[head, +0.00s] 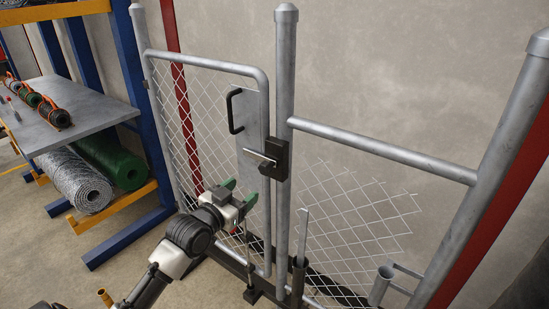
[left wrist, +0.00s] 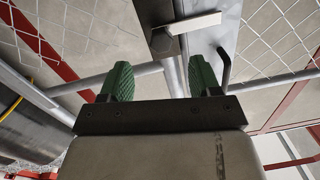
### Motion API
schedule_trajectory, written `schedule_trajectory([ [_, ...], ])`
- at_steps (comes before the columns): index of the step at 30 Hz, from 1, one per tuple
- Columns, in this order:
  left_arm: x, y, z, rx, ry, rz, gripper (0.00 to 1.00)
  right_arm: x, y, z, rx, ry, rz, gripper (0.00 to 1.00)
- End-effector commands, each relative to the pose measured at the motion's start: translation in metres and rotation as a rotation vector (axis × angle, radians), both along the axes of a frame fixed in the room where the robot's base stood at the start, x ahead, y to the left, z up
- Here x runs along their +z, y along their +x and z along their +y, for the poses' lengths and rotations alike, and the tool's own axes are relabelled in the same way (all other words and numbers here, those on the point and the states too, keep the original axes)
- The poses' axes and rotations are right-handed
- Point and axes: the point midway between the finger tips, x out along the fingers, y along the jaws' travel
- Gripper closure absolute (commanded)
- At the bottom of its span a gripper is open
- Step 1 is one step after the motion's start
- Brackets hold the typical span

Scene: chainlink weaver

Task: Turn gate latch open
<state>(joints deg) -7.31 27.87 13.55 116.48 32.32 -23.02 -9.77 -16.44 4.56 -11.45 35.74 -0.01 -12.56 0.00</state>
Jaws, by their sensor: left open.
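The gate (head: 205,67) is a grey tube frame with wire mesh and stands beside a thick post (head: 285,75). The gate latch (head: 262,158) is a pale metal bar lying roughly level, running from a dark block (head: 280,160) on the post across the gate's metal plate. In the left wrist view the latch bar (left wrist: 192,24) and its hex pivot (left wrist: 163,42) show beyond the fingers. My left gripper (head: 241,192) is open and empty, with green fingers, below and left of the latch, apart from it. My right gripper is in neither view.
A black pull handle (head: 233,112) sits above the latch. A half-woven mesh panel (head: 350,215) is right of the post, under a level rail (head: 380,149). A blue rack (head: 135,75) with a grey shelf (head: 75,110) and mesh rolls (head: 75,180) stands left.

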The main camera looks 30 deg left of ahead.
Motion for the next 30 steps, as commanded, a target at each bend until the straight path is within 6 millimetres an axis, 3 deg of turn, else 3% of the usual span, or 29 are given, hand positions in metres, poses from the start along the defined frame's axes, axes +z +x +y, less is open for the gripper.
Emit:
schedule_trajectory([
  [5,0.010,0.009,-0.002,-0.006,0.002,-0.017,0.37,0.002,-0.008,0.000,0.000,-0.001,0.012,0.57],
  [12,0.010,0.050,-0.003,-0.005,0.002,-0.019,0.37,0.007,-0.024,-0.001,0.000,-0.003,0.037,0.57],
  [21,0.008,0.096,-0.005,-0.004,0.002,-0.016,0.37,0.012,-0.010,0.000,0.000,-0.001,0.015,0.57],
  [30,0.007,0.107,-0.005,-0.005,0.003,-0.014,0.37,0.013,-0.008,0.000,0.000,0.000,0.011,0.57],
])
